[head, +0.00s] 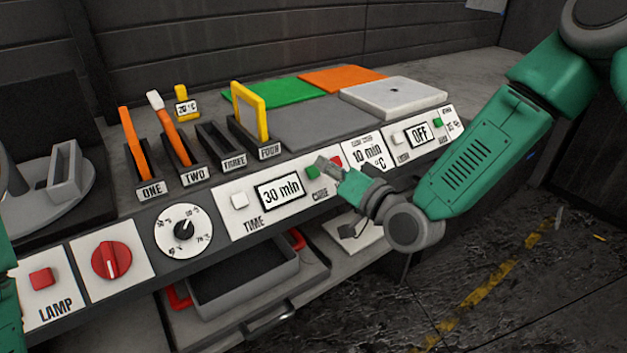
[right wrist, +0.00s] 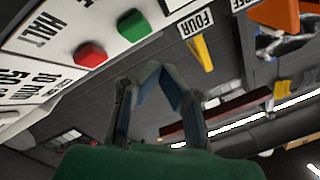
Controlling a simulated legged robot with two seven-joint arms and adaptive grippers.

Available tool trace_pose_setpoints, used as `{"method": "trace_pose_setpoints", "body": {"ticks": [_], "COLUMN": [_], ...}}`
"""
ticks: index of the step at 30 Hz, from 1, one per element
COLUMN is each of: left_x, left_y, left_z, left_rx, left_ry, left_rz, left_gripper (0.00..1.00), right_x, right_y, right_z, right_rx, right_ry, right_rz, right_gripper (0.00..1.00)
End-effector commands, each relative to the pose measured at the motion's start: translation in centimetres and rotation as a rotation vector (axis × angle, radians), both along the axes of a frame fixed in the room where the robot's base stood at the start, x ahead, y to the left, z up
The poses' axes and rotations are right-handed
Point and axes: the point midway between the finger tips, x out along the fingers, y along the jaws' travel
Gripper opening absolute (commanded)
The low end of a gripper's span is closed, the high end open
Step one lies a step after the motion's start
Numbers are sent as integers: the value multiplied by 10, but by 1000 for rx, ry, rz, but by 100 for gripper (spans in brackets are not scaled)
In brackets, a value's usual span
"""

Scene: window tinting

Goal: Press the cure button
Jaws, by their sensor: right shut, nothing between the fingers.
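The cure button is the small green button (head: 312,172) above the word CURE, right of the 30 min display (head: 281,191). It shows as a green block in the right wrist view (right wrist: 133,25), beside a red button (right wrist: 90,54). My right gripper (head: 326,164) is shut and empty, with its fingertips close to the green and red buttons. In the right wrist view the fingertips (right wrist: 151,68) meet below the green button, apart from it in the picture. I cannot tell touch from the head view. My left gripper is out of view.
A white time button (head: 239,200) sits left of the display. A dial (head: 184,230), red knob (head: 111,260) and red lamp button (head: 41,278) lie farther left. Slots with coloured handles, including a yellow one (head: 263,121), stand behind the panel. An open drawer (head: 245,287) is below.

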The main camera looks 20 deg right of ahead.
Motion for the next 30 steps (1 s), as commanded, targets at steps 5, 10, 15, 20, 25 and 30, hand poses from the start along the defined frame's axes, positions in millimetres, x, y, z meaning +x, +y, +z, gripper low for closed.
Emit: {"method": "trace_pose_setpoints", "body": {"ticks": [5,10,15,20,25,30], "left_x": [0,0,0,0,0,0], "left_y": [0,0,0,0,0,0], "left_z": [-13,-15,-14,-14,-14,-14], "left_rx": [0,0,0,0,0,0], "left_ry": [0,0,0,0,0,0], "left_rz": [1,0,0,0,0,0], "left_gripper": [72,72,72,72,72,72], "right_x": [11,15,15,15,15,15], "right_y": [2,3,4,4,4,3], "right_z": [-14,-17,-16,-16,-16,-16], "right_rx": [2,3,3,2,1,2], "right_ry": [0,0,0,0,0,0], "right_rz": [0,0,0,0,1,0], "right_gripper": [0,0,0,0,0,0]}}
